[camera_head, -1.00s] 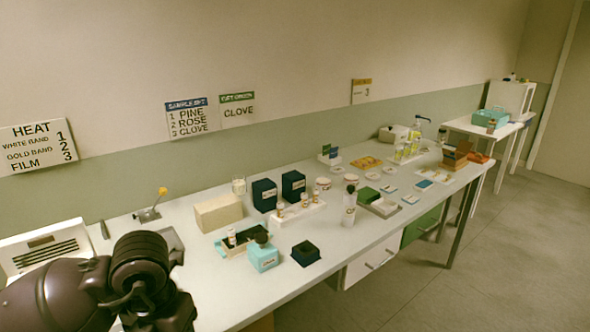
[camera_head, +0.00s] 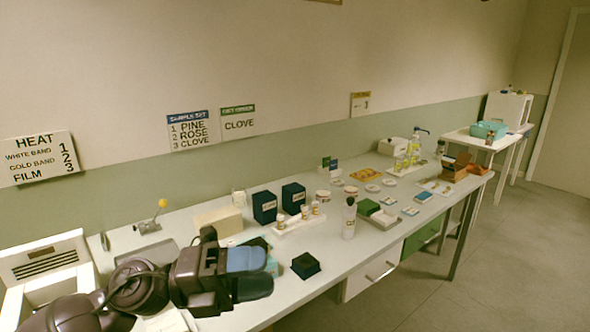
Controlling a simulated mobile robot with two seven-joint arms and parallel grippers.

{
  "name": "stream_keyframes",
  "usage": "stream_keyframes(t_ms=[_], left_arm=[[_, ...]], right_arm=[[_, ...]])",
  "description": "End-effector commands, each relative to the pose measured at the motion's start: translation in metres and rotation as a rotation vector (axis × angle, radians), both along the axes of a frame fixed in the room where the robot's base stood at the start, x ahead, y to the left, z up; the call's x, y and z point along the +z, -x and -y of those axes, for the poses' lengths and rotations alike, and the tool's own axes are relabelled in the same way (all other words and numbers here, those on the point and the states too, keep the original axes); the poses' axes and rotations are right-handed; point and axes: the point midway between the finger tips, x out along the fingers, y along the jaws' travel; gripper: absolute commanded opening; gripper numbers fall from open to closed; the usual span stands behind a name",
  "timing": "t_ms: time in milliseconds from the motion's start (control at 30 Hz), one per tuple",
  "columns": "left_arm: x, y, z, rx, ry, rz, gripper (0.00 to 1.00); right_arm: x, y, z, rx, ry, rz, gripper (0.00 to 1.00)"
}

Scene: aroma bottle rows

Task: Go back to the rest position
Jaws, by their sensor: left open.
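My left gripper (camera_head: 262,272) reaches in from the lower left over the near part of the long white table (camera_head: 334,243). Its two blue-grey fingertips are apart with nothing seen between them. It hides most of a teal box (camera_head: 271,264) and the tray behind it. A dark square holder (camera_head: 306,265) sits on the table just right of the fingertips. A white rack with several small bottles (camera_head: 299,221) stands beyond. My right gripper is not in view.
Two dark boxes (camera_head: 265,207) and a beige block (camera_head: 219,221) stand near the wall. A white heater-like box (camera_head: 45,262) is at the left. Small dishes and trays fill the far half.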

Motion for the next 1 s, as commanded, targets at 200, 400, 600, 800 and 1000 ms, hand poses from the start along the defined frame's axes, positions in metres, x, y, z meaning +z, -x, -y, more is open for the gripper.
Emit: stream_keyframes(t_ms=[200, 400, 600, 800, 1000], left_arm=[[-0.005, -0.054, -0.046, 0.333, 0.407, -0.309, 0.52], [-0.087, -0.089, -0.117, 0.717, 0.671, -0.734, 0.52], [-0.208, -0.066, -0.171, 1.019, 0.817, -1.181, 0.52], [-0.306, 0.001, -0.2, 1.188, 0.954, -1.523, 0.52], [-0.364, 0.073, -0.217, 1.323, 1.033, -1.661, 0.52]], right_arm=[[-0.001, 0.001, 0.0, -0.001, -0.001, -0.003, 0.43], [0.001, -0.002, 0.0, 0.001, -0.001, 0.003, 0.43], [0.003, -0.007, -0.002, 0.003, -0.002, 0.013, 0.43], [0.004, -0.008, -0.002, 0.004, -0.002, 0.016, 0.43], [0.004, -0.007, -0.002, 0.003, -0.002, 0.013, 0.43]])
